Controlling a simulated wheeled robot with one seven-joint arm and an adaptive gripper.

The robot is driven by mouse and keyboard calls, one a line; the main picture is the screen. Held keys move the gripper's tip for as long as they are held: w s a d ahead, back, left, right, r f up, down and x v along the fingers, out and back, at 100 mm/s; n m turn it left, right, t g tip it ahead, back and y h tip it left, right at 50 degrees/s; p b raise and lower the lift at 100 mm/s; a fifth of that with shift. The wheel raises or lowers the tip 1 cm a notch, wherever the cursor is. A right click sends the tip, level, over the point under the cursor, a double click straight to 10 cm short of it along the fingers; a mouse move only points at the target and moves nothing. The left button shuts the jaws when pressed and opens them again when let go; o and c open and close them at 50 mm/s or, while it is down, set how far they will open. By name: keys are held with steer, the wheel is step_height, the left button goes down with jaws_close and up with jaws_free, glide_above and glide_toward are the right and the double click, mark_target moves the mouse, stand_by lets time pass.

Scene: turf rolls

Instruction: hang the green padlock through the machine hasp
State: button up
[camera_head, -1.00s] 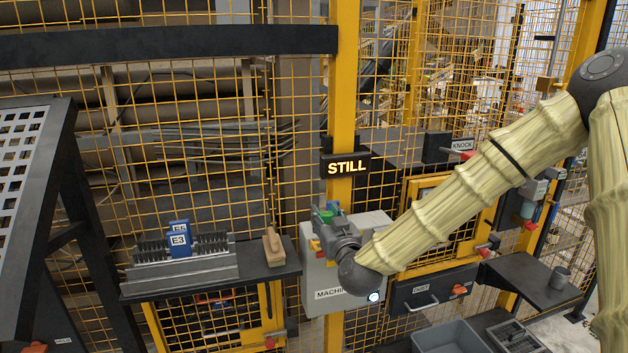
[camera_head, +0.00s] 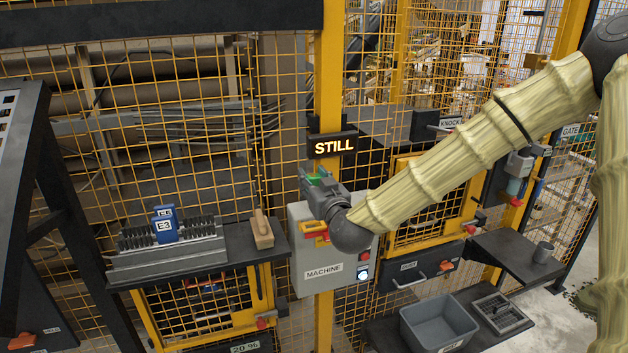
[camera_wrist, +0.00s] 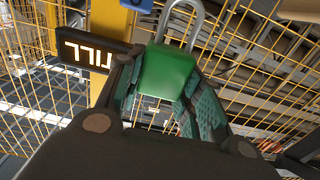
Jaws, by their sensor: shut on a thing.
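The green padlock (camera_wrist: 166,79) is between the fingers of my gripper (camera_wrist: 160,88) in the wrist view, with its steel shackle (camera_wrist: 181,22) pointing away from the palm. In the head view my gripper (camera_head: 318,180) is shut on the padlock, of which a bit of green (camera_head: 318,177) shows. A red and yellow part (camera_head: 314,230) shows on the box just below my gripper. I cannot make out the hasp clearly.
A lit STILL sign (camera_head: 333,145) is on the yellow post above my gripper. A dark shelf (camera_head: 240,240) at left holds a rack with blue tags (camera_head: 164,225) and a wooden-handled brush (camera_head: 262,230). A grey bin (camera_head: 438,325) stands at lower right. Yellow mesh fencing lies behind.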

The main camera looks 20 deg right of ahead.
steer(key=shift+d+f+b, duration=0.1)
steer(key=shift+f+b, duration=1.7)
steer(key=shift+f, duration=0.8)
steer(key=shift+b, duration=0.4)
steer(key=shift+f+b, duration=1.95)
steer(key=shift+f, duration=0.55)
stand_by(0.4)
steer(key=o, duration=1.1)
steer(key=shift+o, duration=0.2)
steer(key=shift+s, duration=0.1)
steer(key=s, duration=1.1)
steer(key=shift+s+d, duration=0.2)
steer(key=shift+s, duration=0.1)
